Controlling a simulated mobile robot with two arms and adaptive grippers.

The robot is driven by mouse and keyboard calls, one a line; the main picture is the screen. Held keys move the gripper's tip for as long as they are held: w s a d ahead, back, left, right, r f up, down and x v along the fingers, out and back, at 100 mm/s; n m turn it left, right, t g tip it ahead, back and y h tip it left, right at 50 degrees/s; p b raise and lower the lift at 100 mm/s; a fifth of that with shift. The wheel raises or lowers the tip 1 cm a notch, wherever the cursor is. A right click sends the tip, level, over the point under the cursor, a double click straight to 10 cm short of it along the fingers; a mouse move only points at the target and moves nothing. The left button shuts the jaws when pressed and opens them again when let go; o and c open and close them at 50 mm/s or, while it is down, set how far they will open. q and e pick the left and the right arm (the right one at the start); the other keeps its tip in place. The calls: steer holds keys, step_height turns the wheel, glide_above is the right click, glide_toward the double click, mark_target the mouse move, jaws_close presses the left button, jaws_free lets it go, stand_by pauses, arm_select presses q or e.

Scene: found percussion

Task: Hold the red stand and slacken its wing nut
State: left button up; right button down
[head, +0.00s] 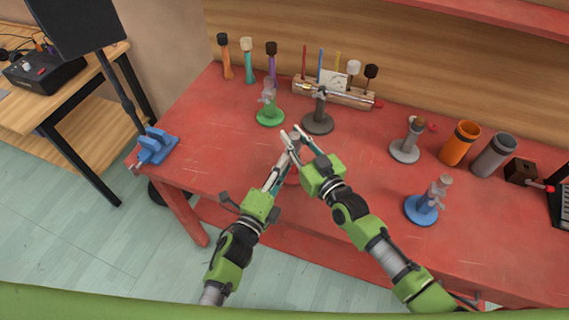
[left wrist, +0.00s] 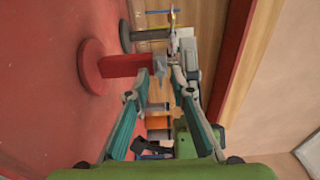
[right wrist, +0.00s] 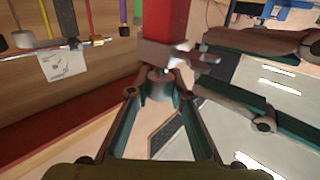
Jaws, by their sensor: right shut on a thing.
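The red stand stands near the table's front edge; its round base (left wrist: 92,68) and red post (left wrist: 122,65) show in the left wrist view. In the right wrist view its grey collar (right wrist: 155,52) carries the wing nut (right wrist: 192,57) on one side. My right gripper (head: 311,134) is shut on the grey cylinder (right wrist: 160,84) at the stand's top. My left gripper (head: 284,152) is open, its fingers (left wrist: 156,84) spread on either side of the wing nut, with no clear contact. Both grippers hide most of the stand in the head view.
A green stand (head: 270,116) and a dark grey stand (head: 318,122) stand just behind. Grey (head: 404,150) and blue (head: 422,210) stands are to the right. A blue clamp (head: 155,147) sits at the left edge.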

arm_select(q)
steer(key=shift+w+d, duration=0.2)
steer(key=shift+w, duration=0.35)
jaws_close()
steer(key=shift+n, duration=0.3)
arm_select(e)
steer(key=shift+a, duration=0.1)
arm_select(q)
steer(key=n, duration=1.2)
arm_select(e)
steer(key=shift+s, duration=0.1)
stand_by(0.4)
